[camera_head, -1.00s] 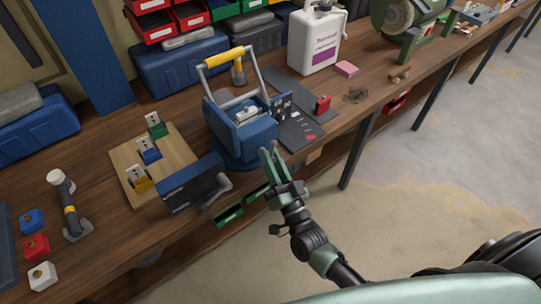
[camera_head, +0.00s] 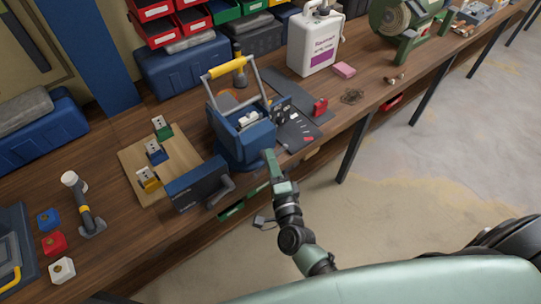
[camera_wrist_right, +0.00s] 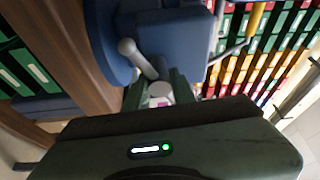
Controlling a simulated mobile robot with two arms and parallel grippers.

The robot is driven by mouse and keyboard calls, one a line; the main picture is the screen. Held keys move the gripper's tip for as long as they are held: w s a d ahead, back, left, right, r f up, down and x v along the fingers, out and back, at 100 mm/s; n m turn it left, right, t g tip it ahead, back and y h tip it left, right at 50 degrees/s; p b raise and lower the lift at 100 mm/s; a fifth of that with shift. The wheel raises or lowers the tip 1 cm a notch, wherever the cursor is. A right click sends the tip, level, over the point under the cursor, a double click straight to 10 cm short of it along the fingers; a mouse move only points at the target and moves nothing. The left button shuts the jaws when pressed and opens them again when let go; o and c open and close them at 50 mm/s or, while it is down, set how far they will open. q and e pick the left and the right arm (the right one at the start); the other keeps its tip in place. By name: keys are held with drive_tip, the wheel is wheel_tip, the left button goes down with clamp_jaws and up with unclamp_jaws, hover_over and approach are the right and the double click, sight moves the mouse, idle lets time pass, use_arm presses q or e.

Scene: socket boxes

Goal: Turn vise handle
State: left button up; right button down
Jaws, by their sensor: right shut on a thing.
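The blue vise (camera_head: 243,145) stands on a round base near the bench's front edge. A grey bar with a ball end, seemingly the vise handle (camera_wrist_right: 128,48), sticks out in front of the blue body in the right wrist view. My right gripper (camera_head: 272,162) is at the vise's front right side. Its fingers (camera_wrist_right: 160,92) are closed around the handle's lower part, with a small whitish piece between them. The far end of the handle is hidden by the gripper. My left gripper is not in view.
A yellow grip (camera_head: 227,67) on grey bars rises above the vise. A dark blue box (camera_head: 195,184) stands left of it, by a wooden board (camera_head: 135,160) with coloured sockets. Open floor (camera_head: 410,170) is on the right.

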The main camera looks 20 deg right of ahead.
drive_tip(key=m+p, duration=0.1)
drive_tip(key=m+g+p, duration=0.1)
drive_tip(key=m, duration=0.1)
drive_tip(key=m+g+p, duration=0.1)
drive_tip(key=p, duration=0.1)
drive_tip(key=shift+s+d+f+m, duration=0.1)
drive_tip(key=shift+s+f+m, duration=0.05)
drive_tip(key=shift+s+m, duration=0.15)
drive_tip(key=shift+f+m+g+y+p, duration=0.2)
drive_tip(key=shift+m+g+y+p, duration=0.25)
drive_tip(key=shift+m+p, duration=0.4)
drive_tip(key=shift+f, duration=0.1)
drive_tip(key=c, duration=1.2)
unclamp_jaws()
drive_tip(key=shift+c, duration=0.2)
drive_tip(key=shift+o, duration=0.3)
drive_tip(key=shift+d+r, duration=0.15)
drive_tip(key=shift+r, duration=0.15)
